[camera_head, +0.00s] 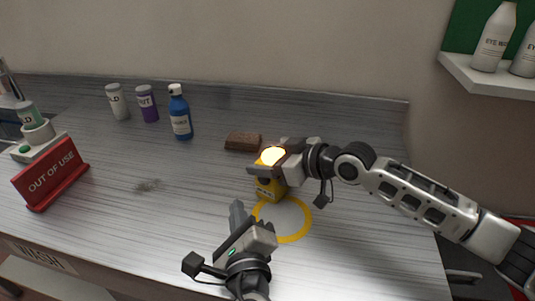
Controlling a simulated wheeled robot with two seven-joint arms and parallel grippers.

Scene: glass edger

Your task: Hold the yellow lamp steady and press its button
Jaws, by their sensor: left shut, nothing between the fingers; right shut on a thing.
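The yellow lamp (267,190) stands on the metal counter at the upper left edge of a yellow ring (304,221). Its top is lit and glows pale yellow. My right gripper (267,171) comes in from the right and is shut on the lamp below its glowing top, hiding part of its body. My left gripper (237,212) is shut and empty, just below and left of the lamp, apart from it in the picture. I cannot make out the lamp's button.
A brown block (243,141) lies behind the lamp. A blue bottle (181,118), a purple jar (147,104) and a white jar (117,101) stand at the back left. A red "OUT OF USE" sign (51,174) stands at the left.

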